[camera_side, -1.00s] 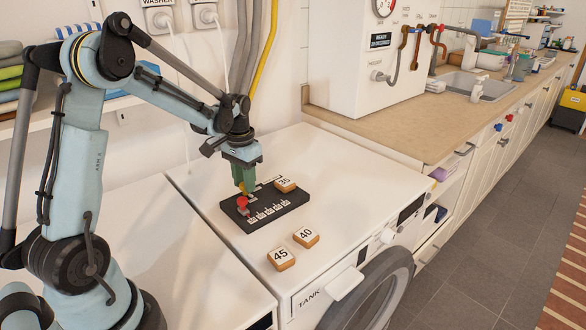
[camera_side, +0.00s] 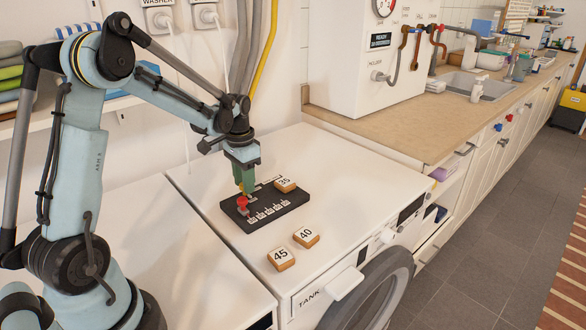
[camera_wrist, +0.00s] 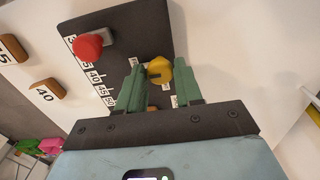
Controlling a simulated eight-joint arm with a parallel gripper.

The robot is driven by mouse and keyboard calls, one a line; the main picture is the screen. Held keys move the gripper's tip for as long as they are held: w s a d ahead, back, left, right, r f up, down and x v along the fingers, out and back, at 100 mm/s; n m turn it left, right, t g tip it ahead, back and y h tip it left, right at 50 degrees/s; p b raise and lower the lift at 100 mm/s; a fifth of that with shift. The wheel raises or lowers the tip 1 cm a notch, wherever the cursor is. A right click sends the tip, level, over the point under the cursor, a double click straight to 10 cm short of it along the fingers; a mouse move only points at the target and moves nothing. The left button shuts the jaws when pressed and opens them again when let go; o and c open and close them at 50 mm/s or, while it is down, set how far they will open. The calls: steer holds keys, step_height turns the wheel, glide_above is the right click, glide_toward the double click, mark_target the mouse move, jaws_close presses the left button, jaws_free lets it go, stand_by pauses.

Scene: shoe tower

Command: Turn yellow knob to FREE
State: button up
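The yellow knob (camera_wrist: 159,70) sits on a dark panel (camera_wrist: 125,28). In the wrist view it lies between the two green fingertips of my gripper (camera_wrist: 158,78), one finger on each side. I cannot tell whether the fingers press on it. In the side view my gripper (camera_side: 244,185) points down over the left part of the panel (camera_side: 290,203), and the yellow knob (camera_side: 248,196) shows just under the fingertips. The small white labels by the knob are partly hidden by the fingers and too small to read.
A red knob (camera_wrist: 88,46) sits on the same panel beside a row of numbers. A block marked 35 (camera_side: 285,185) rests at the panel's far edge. Blocks marked 40 (camera_side: 306,237) and 45 (camera_side: 281,258) lie in front on the white machine top (camera_side: 350,185).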

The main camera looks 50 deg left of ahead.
steer(key=o, duration=0.3)
steer(key=shift+o, duration=0.2)
step_height(320, 180, up, 12)
stand_by(0.5)
steer(key=s+d+f+t, duration=0.1)
steer(key=s+d+t, duration=0.2)
steer(key=d, duration=0.6)
steer(key=s+d+f+t, duration=0.1)
steer(key=s+d+t, duration=0.3)
steer(key=d, duration=0.5)
steer(key=shift+s+d, duration=0.25)
steer(key=shift+s, duration=0.8)
